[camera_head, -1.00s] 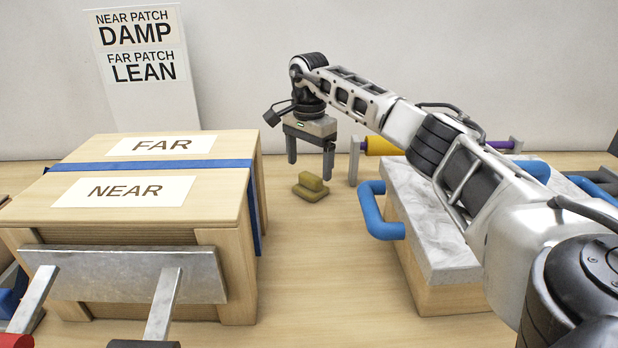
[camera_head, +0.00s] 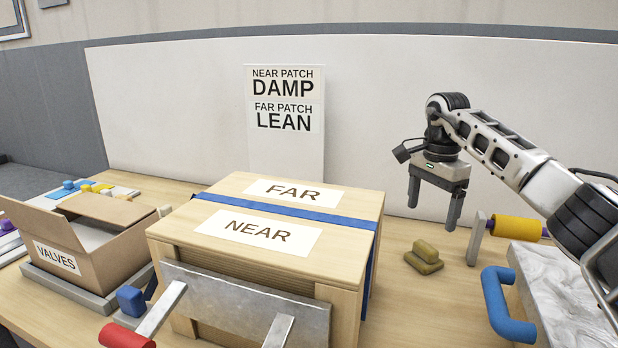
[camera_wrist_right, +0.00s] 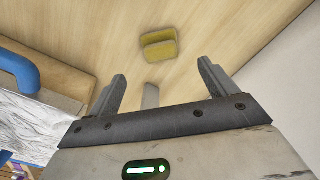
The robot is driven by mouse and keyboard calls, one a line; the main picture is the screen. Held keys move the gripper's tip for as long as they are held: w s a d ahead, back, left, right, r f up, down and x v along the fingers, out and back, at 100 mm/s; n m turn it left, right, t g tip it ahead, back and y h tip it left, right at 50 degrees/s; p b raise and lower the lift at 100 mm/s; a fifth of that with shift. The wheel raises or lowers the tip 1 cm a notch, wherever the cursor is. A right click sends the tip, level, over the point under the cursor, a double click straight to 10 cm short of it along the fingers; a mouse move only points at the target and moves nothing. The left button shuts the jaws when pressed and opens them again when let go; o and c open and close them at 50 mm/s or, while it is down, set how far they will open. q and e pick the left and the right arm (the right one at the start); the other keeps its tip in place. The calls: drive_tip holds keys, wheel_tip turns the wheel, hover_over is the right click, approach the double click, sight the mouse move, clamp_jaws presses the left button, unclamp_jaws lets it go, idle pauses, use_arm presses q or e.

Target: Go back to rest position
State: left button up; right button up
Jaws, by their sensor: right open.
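My right gripper (camera_head: 436,203) is open and empty, raised above the table behind a small mustard-yellow block (camera_head: 424,257). The fingers point down and touch nothing. In the right wrist view, the open fingers (camera_wrist_right: 162,90) show with the yellow block (camera_wrist_right: 159,46) beyond them on the wood. My left gripper is not in view.
A wooden box (camera_head: 357,211) with FAR and NEAR labels and a blue strap stands in the middle. A VALVES carton (camera_head: 120,262) stands at left. A sign (camera_head: 285,150) stands behind.

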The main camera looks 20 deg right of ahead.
sight(425, 246)
wheel_tip(425, 246, down, 12)
drive_tip(key=shift+r, duration=0.25)
wheel_tip(425, 246, up, 3)
drive_tip(key=shift+r, duration=0.75)
drive_tip(key=shift+f, duration=0.1)
